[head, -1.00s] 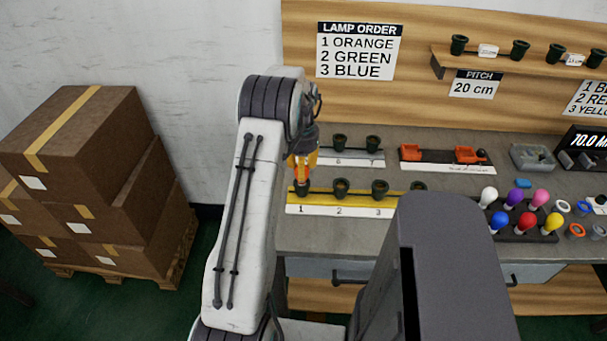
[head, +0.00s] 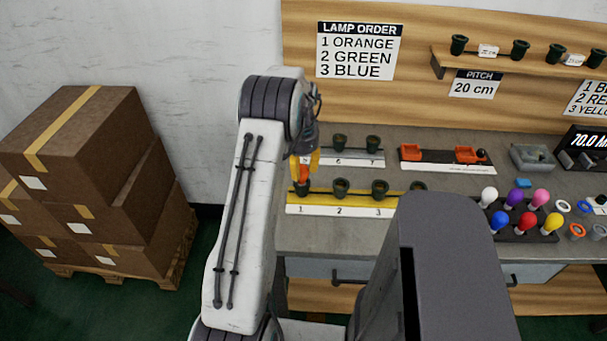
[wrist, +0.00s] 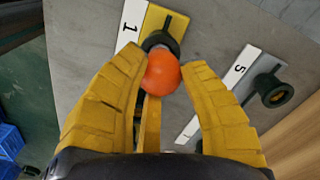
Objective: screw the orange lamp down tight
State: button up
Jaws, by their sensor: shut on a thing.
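The orange lamp (wrist: 160,74) is between the yellow fingers of my gripper (wrist: 163,65) in the wrist view. My gripper is shut on it. The lamp's base meets the dark socket numbered 1 (wrist: 162,42); how deep it sits is hidden by the bulb. In the head view my gripper (head: 304,168) points down over socket 1 (head: 302,188) at the left end of the yellow strip (head: 350,210), with a bit of orange (head: 303,175) showing between the fingers.
Sockets 2 (head: 341,188) and 3 (head: 379,188) stand empty to the right. A grey strip with more sockets (head: 350,160) lies behind. A dark holder with several coloured lamps (head: 527,218) stands at right.

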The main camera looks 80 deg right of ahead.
jog(key=shift+m, duration=0.7)
jog(key=m, duration=0.4)
jog(key=shift+f+m, duration=0.1)
jog(key=shift+m, duration=0.2)
jog(key=o, duration=1)
